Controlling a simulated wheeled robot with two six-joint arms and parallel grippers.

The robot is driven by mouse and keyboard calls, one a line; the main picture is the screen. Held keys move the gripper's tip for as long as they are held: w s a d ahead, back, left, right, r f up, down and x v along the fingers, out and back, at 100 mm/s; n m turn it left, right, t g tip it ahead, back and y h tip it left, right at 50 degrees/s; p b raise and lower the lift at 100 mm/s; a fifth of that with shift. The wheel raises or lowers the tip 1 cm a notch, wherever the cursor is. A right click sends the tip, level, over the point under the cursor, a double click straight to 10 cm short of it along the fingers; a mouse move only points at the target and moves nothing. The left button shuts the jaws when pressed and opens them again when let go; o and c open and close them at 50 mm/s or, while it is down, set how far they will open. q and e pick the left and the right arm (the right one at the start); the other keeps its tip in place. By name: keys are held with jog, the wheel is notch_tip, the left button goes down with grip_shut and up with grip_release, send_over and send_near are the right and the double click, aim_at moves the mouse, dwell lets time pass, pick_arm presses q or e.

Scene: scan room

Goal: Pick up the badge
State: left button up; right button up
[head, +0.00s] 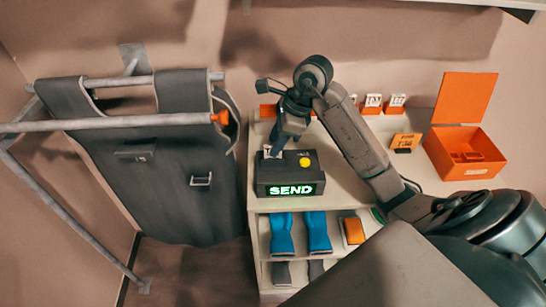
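I cannot make out for sure which thing is the badge. A small white piece (267,151) shows at the fingertips of my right gripper (275,148), over the back left of the dark box (290,188) with a lit green SEND sign. White tags with dark marks stand in orange holders at the back of the shelf, one at the left (373,101) and one at the right (397,101). My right gripper points down at the box. Its fingers are too small and dark to tell whether they are open or shut on the white piece. My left gripper is not in view.
A yellow button (305,162) is on the box top. An open orange case (466,153) and a small orange-and-black block (405,142) are at the right. Blue items (318,233) lie on the shelf below. A dark apron (190,170) hangs on a rail at the left.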

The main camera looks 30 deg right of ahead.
jog(key=shift+w+a+f+p, duration=0.1)
jog(key=shift+a+f+p, duration=0.2)
jog(key=shift+f+p, duration=0.3)
jog(key=shift+w+a+f, duration=0.1)
jog(key=shift+w+f, duration=0.05)
jog(key=shift+f, duration=0.3)
grip_shut()
jog(key=shift+r, duration=0.15)
